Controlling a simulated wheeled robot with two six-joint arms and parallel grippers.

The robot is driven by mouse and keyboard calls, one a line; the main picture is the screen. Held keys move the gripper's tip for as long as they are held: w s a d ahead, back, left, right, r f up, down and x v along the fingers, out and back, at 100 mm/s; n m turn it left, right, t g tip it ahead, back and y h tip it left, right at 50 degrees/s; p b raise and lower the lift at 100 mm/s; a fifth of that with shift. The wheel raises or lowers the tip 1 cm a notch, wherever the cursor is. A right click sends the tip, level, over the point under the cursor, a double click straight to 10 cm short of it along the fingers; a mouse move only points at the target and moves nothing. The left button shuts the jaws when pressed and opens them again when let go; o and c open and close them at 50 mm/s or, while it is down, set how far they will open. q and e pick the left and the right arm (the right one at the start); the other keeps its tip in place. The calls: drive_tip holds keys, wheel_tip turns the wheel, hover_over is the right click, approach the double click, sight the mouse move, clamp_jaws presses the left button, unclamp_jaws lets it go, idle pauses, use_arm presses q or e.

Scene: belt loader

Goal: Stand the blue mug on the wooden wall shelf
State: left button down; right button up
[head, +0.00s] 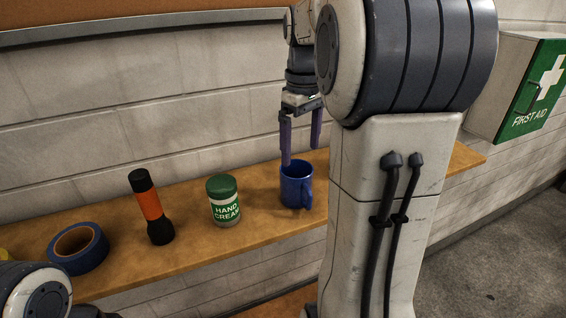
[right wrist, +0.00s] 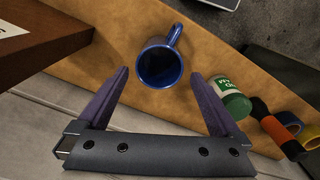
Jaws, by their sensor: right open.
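The blue mug (head: 296,188) stands upright on the wooden wall shelf (head: 262,222), to the right of the hand cream jar, with its handle toward the right front. My right gripper (head: 300,156) is open and empty just above and behind the mug, fingers pointing down. In the right wrist view the mug (right wrist: 160,66) shows its open top, beyond and roughly between the two spread fingertips (right wrist: 160,75), not gripped. My right arm hides part of the shelf in the head view. My left gripper is not in view.
A hand cream jar (head: 224,203), an orange and black flashlight (head: 151,207) and a roll of blue tape (head: 79,250) stand to the left on the shelf. A first aid box (head: 515,90) hangs at right. A brown block-like thing (right wrist: 45,40) is near the gripper in the wrist view.

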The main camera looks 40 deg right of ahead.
drive_tip(key=a+f+n, duration=0.1)
drive_tip(key=a+f, duration=0.1)
drive_tip(key=a, duration=0.5)
drive_tip(key=s+a+f+n, duration=0.1)
drive_tip(key=a+f, duration=0.1)
drive_tip(key=a, duration=0.5)
drive_tip(key=s+a+f+n, duration=0.1)
drive_tip(key=a+f, duration=0.1)
drive_tip(key=a, duration=0.5)
drive_tip(key=shift+s+f+y, duration=0.1)
drive_tip(key=shift+f+y, duration=0.1)
drive_tip(key=shift+y, duration=0.1)
drive_tip(key=s+a+f+n, duration=0.2)
drive_tip(key=s+a+f, duration=0.5)
drive_tip(key=s+a, duration=0.3)
drive_tip(key=s, duration=0.3)
drive_tip(key=shift+s+a+f+n, duration=0.15)
drive_tip(key=shift+s+n, duration=0.1)
drive_tip(key=shift+n, duration=0.05)
drive_tip(key=shift+f, duration=0.1)
wheel_tip(320, 180, down, 10)
drive_tip(key=b, duration=0.9)
drive_tip(key=shift+r+b, duration=0.2)
drive_tip(key=shift+b, duration=0.2)
